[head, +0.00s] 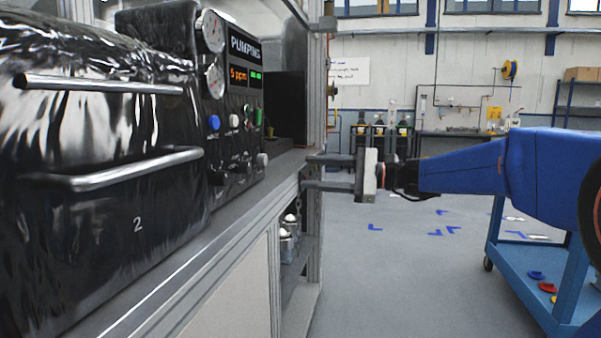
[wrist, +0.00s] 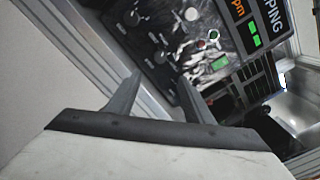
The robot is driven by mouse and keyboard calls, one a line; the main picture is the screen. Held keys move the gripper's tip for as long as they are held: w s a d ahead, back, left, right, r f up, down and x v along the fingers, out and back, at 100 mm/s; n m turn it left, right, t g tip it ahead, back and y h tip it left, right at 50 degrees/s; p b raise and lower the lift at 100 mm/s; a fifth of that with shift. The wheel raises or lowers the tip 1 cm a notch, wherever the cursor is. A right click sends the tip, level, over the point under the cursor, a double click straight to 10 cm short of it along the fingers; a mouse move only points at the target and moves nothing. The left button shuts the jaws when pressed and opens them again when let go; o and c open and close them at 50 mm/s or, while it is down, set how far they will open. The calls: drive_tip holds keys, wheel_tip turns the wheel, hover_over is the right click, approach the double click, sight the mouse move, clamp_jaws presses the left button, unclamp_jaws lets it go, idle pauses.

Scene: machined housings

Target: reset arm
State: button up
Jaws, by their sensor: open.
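My gripper (head: 312,171) is at the end of my blue arm in the middle of the head view. Its two fingers point left, towards the front edge of the workbench (head: 190,262). They are apart with nothing between them. In the wrist view the open gripper (wrist: 158,88) points at the bench edge and the front of a control panel (wrist: 170,40). I cannot tell whether the fingers touch the bench frame.
A black glossy machine (head: 100,140) with metal bar handles fills the left. Its control panel (head: 232,100) has gauges and knobs and reads PUMPING. A blue cart (head: 530,270) with coloured discs stands at the right. Open grey floor (head: 390,270) lies between bench and cart.

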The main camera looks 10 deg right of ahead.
drive_tip(key=shift+s+d, duration=0.2)
drive_tip(key=shift+d, duration=0.45)
drive_tip(key=shift+s+f, duration=0.1)
drive_tip(key=s+f+n+g+h, duration=0.3)
drive_tip(key=s+f+n+h, duration=0.4)
drive_tip(key=s+f, duration=1.05)
drive_tip(key=s+d+f+n+t+h, duration=0.1)
drive_tip(key=s+d+f+n+h, duration=0.5)
drive_tip(key=s+d+f+h, duration=0.4)
drive_tip(key=shift+s+d+f+t, duration=0.3)
drive_tip(key=shift+s+d+f, duration=1.7)
drive_tip(key=shift+s+d, duration=1)
